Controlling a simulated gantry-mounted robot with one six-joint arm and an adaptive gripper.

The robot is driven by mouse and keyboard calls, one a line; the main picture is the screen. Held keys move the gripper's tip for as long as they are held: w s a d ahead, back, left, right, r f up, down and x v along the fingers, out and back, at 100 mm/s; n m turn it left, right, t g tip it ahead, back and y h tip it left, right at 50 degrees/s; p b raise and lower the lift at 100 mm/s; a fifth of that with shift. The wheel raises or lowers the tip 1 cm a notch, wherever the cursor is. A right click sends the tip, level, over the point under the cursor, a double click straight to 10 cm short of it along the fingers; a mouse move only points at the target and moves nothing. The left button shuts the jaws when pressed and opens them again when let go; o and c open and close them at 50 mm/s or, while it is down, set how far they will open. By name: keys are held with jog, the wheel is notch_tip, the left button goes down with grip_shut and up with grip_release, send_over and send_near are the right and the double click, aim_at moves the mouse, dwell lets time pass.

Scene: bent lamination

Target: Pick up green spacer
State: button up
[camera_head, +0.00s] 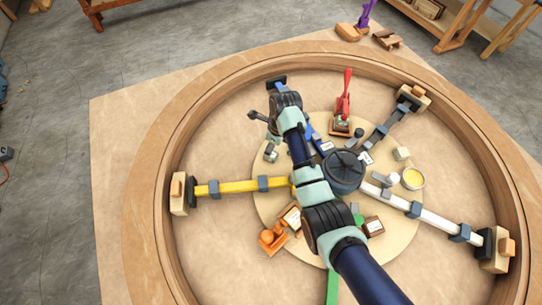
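A small green piece (358,214) shows on the round central board, just right of my arm and partly hidden by it; it may be the green spacer, but I cannot tell for sure. A long green bar (332,287) runs toward the bottom edge, its upper part hidden behind my arm. My arm crosses the middle from the lower right to the upper left. My gripper (264,122) is at its far end, over the upper left of the board, well away from the green piece. Its fingers are small and dark, so its opening is unclear.
A large wooden ring (155,210) surrounds the round board (268,205). Yellow (236,187) and white (432,217) bars extend from a dark central hub (343,172).

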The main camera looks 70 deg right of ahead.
jog(key=f, duration=0.1)
jog(key=f+b, duration=0.1)
jog(key=f, duration=0.1)
jog(key=f+b, duration=0.1)
jog(key=f, duration=0.1)
jog(key=shift+w+f, duration=0.2)
jog(key=shift+w, duration=0.15)
jog(key=c, duration=1.1)
jog(key=shift+r, duration=0.15)
jog(key=shift+c, duration=0.2)
